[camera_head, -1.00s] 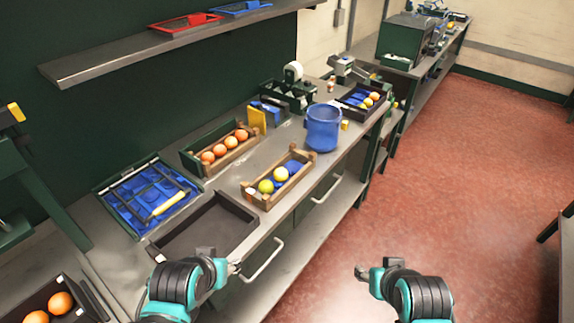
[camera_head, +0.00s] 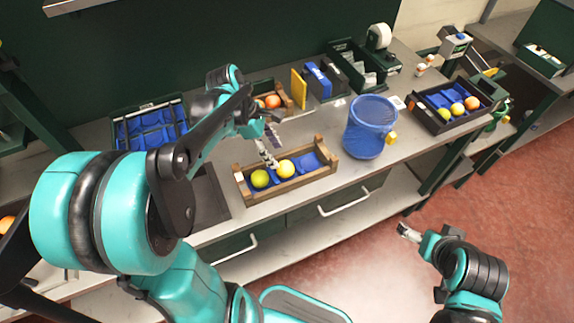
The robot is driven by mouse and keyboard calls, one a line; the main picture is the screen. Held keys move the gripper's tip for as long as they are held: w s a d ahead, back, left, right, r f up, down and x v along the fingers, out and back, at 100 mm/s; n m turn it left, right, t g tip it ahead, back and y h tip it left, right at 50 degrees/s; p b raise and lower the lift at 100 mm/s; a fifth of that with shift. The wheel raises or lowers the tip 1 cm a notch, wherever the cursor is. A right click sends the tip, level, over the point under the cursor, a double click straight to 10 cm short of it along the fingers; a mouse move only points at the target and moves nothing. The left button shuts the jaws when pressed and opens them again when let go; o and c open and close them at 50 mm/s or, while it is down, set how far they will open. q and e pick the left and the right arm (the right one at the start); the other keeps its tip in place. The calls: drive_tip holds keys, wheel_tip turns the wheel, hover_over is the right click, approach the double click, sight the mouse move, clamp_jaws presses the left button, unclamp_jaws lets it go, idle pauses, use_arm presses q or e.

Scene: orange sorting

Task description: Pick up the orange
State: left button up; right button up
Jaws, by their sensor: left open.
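Oranges (camera_head: 272,101) lie in the rear wooden crate (camera_head: 288,98), which my left arm partly hides. The front wooden crate (camera_head: 322,183) holds a green fruit (camera_head: 260,178) and a yellow fruit (camera_head: 285,168), with blue lining showing to their right. My left gripper (camera_head: 274,152) is open and empty, reaching over the front crate. Its fingertips are close to the yellow fruit; I cannot tell if they touch it.
A blue bucket (camera_head: 369,128) stands between the front crate and the black tray. A black empty tray (camera_head: 208,198) is partly behind my left arm. A blue-lined bin (camera_head: 150,127) is at left, and dark bins (camera_head: 362,68) stand at the back.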

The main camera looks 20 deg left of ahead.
sight(284, 164)
use_arm(q)
drive_tip(key=b+x, duration=0.2)
drive_tip(key=x, duration=0.3)
drive_tip(key=shift+w+d+f+b, duration=0.1)
drive_tip(key=shift+d+f+b, duration=0.1)
drive_tip(key=shift+f+b, duration=0.1)
drive_tip(key=shift+w+d+f, duration=0.1)
drive_tip(key=shift+d+f, duration=0.05)
drive_tip(key=shift+f, duration=0.2)
drive_tip(key=shift+r, duration=0.1)
drive_tip(key=c, duration=0.8)
